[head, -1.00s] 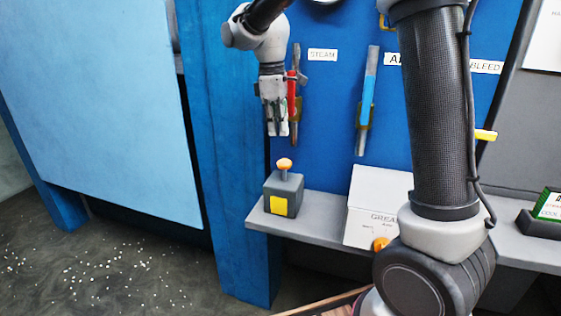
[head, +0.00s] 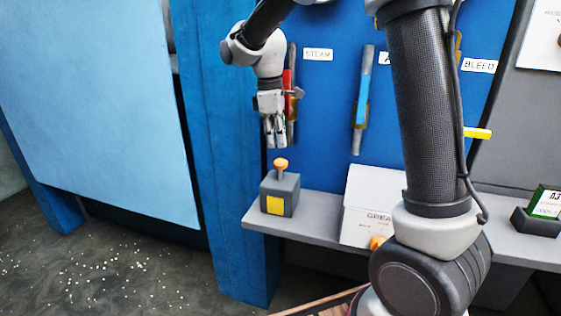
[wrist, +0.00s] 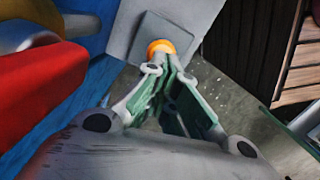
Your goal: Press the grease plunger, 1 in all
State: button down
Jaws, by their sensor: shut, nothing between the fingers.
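The grease plunger is a dark grey box (head: 281,195) with a yellow label on its front and an orange knob (head: 281,164) on a short stem on top. It stands upright at the left end of the grey shelf. My gripper (head: 276,146) points down just above the knob, with a small gap showing in the head view. Its fingers are shut and empty. In the wrist view the orange knob (wrist: 160,48) shows just beyond my fingertips (wrist: 165,66), partly hidden by them.
The grey shelf (head: 320,226) runs right. A white box lettered GREA... (head: 372,190) stands on it. A red-handled lever (head: 288,85) under the STEAM sign is close beside my gripper, and a blue-handled lever (head: 363,90) is further right. A blue post (head: 222,150) rises at left.

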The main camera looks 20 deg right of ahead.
aim_at(277, 160)
jog(key=shift+s+d+f, duration=0.1)
jog(key=shift+d+f, duration=0.05)
jog(key=shift+f, duration=1.55)
jog(key=shift+f, duration=2.35)
jog(key=shift+w+a+r, duration=0.3)
jog(key=shift+w+a, duration=0.05)
jog(key=shift+a, duration=0.35)
jog(key=shift+w+a+r, duration=0.25)
jog(key=shift+w+a, duration=0.05)
jog(key=shift+a, duration=0.4)
notch_tip(277, 160, up, 12)
jog(key=a, duration=0.1)
jog(key=shift+w, duration=0.3)
